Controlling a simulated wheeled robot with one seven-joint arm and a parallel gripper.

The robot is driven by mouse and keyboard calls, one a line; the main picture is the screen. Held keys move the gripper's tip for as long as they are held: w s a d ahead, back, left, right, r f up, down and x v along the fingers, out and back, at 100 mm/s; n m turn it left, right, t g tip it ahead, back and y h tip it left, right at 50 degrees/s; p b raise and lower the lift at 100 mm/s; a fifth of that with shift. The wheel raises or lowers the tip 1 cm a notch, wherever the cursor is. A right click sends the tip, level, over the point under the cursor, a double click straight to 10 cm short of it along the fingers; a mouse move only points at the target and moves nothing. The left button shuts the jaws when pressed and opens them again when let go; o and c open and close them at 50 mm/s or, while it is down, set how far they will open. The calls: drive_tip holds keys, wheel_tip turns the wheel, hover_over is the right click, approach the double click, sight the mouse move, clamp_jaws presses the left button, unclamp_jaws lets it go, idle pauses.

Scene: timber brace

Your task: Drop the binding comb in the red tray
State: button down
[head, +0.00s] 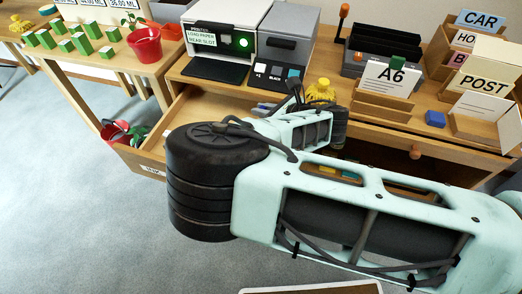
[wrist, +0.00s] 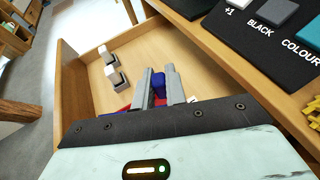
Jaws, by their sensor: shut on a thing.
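My gripper (wrist: 160,82) is over the open wooden drawer in the wrist view, its two grey fingers shut on a narrow blue piece (wrist: 159,91). I take this to be the binding comb; only a small part of it shows, and its lower part is hidden. A bit of red (wrist: 125,113) shows low in the drawer beside the fingers, perhaps the red tray, mostly hidden by my gripper's body.
A red bucket (head: 145,47), printer (head: 222,38), black mat (wrist: 262,30) and yellow object (head: 320,91) stand above on the tables.

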wheel_tip(320, 180, down, 8)
drive_tip(key=shift+d+f, duration=0.1)
drive_tip(key=shift+d, duration=0.05)
idle(0.3)
drive_tip(key=c, duration=1.4)
unclamp_jaws()
drive_tip(key=shift+f+b, duration=0.15)
drive_tip(key=shift+b, duration=0.15)
drive_tip(key=shift+c, duration=0.2)
